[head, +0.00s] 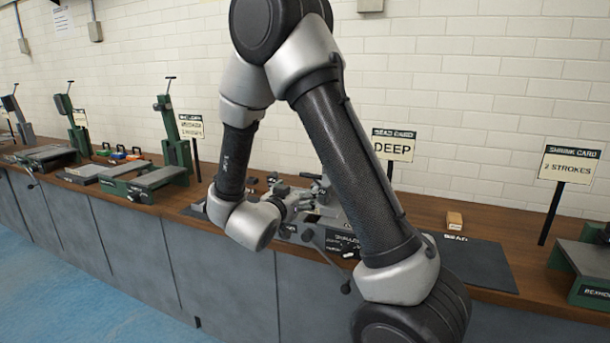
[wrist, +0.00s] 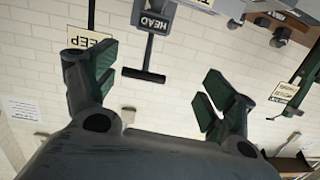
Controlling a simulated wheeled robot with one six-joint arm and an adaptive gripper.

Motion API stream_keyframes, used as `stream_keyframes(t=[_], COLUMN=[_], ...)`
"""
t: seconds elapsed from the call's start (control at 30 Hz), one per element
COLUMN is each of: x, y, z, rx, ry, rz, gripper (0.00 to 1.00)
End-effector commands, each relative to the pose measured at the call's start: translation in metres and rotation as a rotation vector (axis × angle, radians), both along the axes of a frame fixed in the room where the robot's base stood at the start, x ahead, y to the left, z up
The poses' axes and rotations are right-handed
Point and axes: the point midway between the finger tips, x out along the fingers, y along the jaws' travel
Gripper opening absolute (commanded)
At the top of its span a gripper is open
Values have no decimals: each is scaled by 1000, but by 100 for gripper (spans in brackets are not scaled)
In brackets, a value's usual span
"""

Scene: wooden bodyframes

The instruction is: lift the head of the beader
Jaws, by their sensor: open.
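The beader (head: 342,240) is a grey machine on the wooden bench in the head view, partly hidden behind my arm. In the wrist view, a grey block marked HEAD (wrist: 153,20) hangs from the top of the picture. A black crossbar (wrist: 145,76) on a short stem extends from it. My gripper (wrist: 150,78) is open, with one green-padded finger on each side of the crossbar in the picture. No contact shows, and I cannot tell the depth between them. In the head view my gripper (head: 296,202) is small, close to the beader and partly merged with it.
A DEEP card (head: 393,146) stands behind the beader. A dark mat (head: 468,262) and a small wooden block (head: 454,220) lie to its right. Green machines (head: 172,140) stand along the bench to the left. A SHRINK CARD sign (head: 569,164) stands at right.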

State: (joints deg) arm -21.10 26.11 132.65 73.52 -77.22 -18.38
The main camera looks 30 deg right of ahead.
Motion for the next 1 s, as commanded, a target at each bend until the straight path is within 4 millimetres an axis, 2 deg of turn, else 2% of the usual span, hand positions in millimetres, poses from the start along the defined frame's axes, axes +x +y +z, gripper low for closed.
stream_keyframes(t=[0.1, 0.17, 0.6, 0.77, 1.0], x=[-9, -8, 32, 38, 39], y=[-8, -11, -63, -70, -70], z=[21, 25, 25, 26, 26], rx=[-82, -102, -106, -105, -105], ry=[-39, -45, -40, -40, -40], rz=[-49, -55, -54, -52, -51], gripper=[84, 84, 84, 84, 84])
